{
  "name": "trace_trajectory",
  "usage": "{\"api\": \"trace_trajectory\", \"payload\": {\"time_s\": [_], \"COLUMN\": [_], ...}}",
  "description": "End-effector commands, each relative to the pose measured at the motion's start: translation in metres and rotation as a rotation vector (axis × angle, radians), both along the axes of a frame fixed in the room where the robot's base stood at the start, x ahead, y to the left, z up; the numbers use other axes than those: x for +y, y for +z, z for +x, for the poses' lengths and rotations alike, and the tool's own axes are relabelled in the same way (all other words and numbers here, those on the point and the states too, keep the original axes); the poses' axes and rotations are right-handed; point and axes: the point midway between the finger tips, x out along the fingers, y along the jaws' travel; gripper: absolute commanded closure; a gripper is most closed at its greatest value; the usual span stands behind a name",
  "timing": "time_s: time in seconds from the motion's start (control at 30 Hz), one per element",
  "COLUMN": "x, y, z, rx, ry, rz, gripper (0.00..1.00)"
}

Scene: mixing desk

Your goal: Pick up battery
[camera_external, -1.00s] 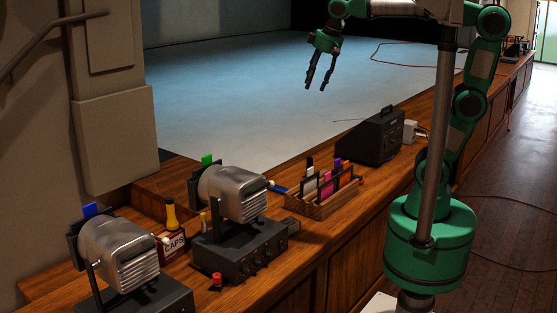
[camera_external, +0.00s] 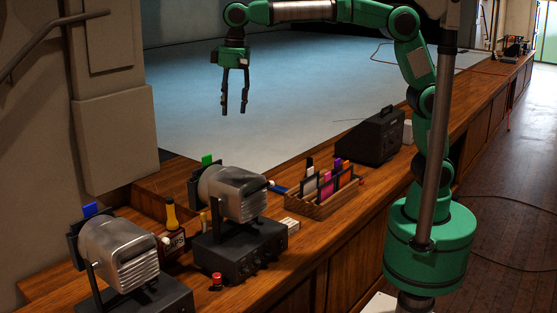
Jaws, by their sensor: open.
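I cannot make out a battery for certain. My gripper (camera_external: 234,112) is open and empty, fingers pointing down, high above the desk and seen against the pale blue floor.
Two silver lamps on dark bases (camera_external: 238,195) (camera_external: 118,252) stand at the left of the desk. A yellow-necked bottle (camera_external: 171,214) is between them. A wooden rack (camera_external: 325,202) with coloured pieces and a black box (camera_external: 371,137) stand to the right. The air around my gripper is clear.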

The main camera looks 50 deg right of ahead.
Motion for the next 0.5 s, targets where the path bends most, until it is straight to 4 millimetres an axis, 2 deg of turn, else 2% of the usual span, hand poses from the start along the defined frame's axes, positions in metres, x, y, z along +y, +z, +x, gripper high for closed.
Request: {"api": "trace_trajectory", "payload": {"time_s": [0.03,0.2,0.5], "x": [0.022,0.066,0.113], "y": [-0.008,-0.022,-0.04], "z": [-0.002,-0.01,-0.023], "rx": [0.01,0.029,0.05], "ry": [0.012,0.026,0.041], "rz": [-0.007,-0.024,-0.046], "gripper": [0.53,0.53,0.53]}}
